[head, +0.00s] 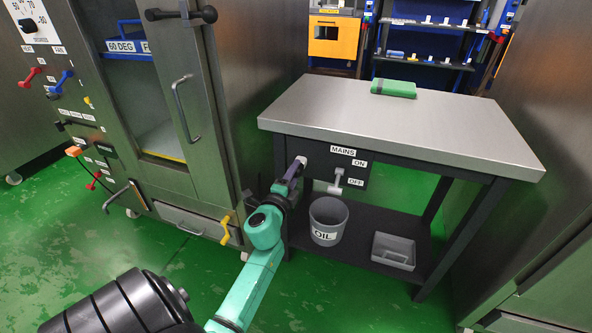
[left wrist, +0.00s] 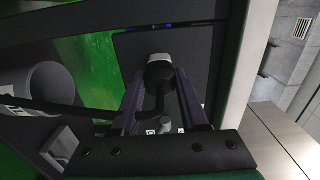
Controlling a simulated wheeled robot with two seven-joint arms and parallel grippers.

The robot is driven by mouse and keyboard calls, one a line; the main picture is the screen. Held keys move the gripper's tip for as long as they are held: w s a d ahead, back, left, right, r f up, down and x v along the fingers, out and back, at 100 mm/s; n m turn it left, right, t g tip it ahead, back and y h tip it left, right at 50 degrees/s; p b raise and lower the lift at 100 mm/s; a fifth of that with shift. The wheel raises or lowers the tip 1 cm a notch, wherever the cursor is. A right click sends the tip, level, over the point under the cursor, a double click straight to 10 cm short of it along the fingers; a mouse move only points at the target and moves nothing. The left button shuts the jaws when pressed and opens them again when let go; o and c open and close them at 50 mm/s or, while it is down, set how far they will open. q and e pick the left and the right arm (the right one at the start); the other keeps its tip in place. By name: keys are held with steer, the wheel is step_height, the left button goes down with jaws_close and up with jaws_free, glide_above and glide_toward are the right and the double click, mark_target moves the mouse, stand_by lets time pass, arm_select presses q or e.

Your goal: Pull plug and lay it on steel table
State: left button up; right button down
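The plug (left wrist: 160,72) has a dark body with a pale end and a dark cable curving down from it. It is at the dark panel under the steel table (head: 400,115). My left gripper (head: 295,168) reaches this panel from the left. In the left wrist view its two purple fingers (left wrist: 161,85) stand on either side of the plug, their tips very close to it. Whether they press on it I cannot tell. In the head view the plug is mostly hidden by the gripper; only a small pale part (head: 302,160) shows. My right gripper is out of view.
A MAINS lever (head: 337,181) is right of my gripper. An OIL bucket (head: 327,220) and a grey tray (head: 393,251) stand on the lower shelf. A steel cabinet (head: 225,90) is at left.

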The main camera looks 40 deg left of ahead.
arm_select(q)
jaws_close()
steer(key=shift+s, duration=0.15)
steer(key=shift+v, duration=2.9)
steer(key=b+v, duration=0.1)
steer(key=v, duration=0.3)
